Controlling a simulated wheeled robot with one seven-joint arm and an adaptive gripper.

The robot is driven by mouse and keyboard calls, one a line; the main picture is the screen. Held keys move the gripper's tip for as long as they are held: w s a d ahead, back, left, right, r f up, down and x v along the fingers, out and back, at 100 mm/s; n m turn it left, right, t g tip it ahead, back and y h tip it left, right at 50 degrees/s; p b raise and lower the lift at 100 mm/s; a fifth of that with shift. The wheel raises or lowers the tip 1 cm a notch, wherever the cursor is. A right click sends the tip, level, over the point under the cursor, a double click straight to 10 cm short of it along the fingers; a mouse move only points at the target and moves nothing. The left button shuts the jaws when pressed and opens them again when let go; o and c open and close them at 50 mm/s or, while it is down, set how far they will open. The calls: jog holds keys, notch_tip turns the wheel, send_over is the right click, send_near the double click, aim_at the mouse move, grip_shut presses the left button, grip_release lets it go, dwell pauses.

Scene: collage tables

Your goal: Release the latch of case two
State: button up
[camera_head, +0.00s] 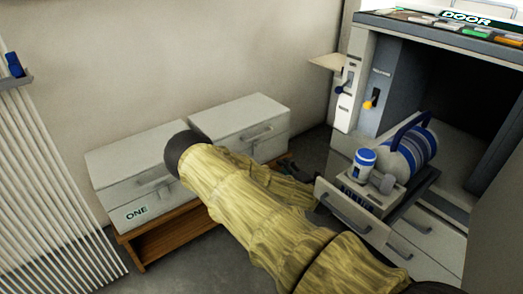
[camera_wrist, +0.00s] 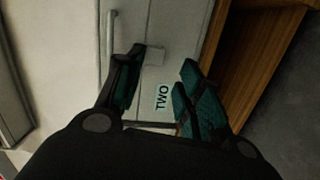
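Case two (camera_head: 238,116) is a pale grey box on the right of a wooden bench, its front partly hidden behind my sleeved arm in the head view. In the wrist view its front face (camera_wrist: 178,25) appears turned sideways, with a "TWO" label (camera_wrist: 162,97). A small pale block that looks like the latch (camera_wrist: 154,57) sits on that face. My gripper (camera_wrist: 163,62) is open, one finger on each side of the label. The left fingertip is close beside the latch; I cannot tell whether they touch.
Case one (camera_head: 135,180) stands left on the wooden bench (camera_head: 165,240). A handle (camera_wrist: 110,30) projects from case two near my left finger. A white ribbed panel (camera_head: 50,190) stands at left.

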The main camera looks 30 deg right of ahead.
aim_at(260, 146)
jog(key=shift+w+a+r+n+t+y+b, duration=0.15)
jog(key=shift+w+a+r+n+y+b, duration=0.35)
jog(key=shift+w, duration=1.7)
jog(key=shift+w+a+r+n+t+y+b, duration=0.25)
jog(key=shift+w+r+b, duration=0.45)
jog(key=shift+w, duration=1.45)
jog(key=shift+w+a+r+n+t+y+b, duration=0.1)
jog(key=shift+w+a+r+n+y+b, duration=0.4)
jog(key=shift+w, duration=1.7)
jog(key=shift+d+f+b, duration=0.15)
jog(key=shift+d+b, duration=0.15)
jog(key=shift+b, duration=0.05)
jog(key=shift+h, duration=0.35)
grip_shut()
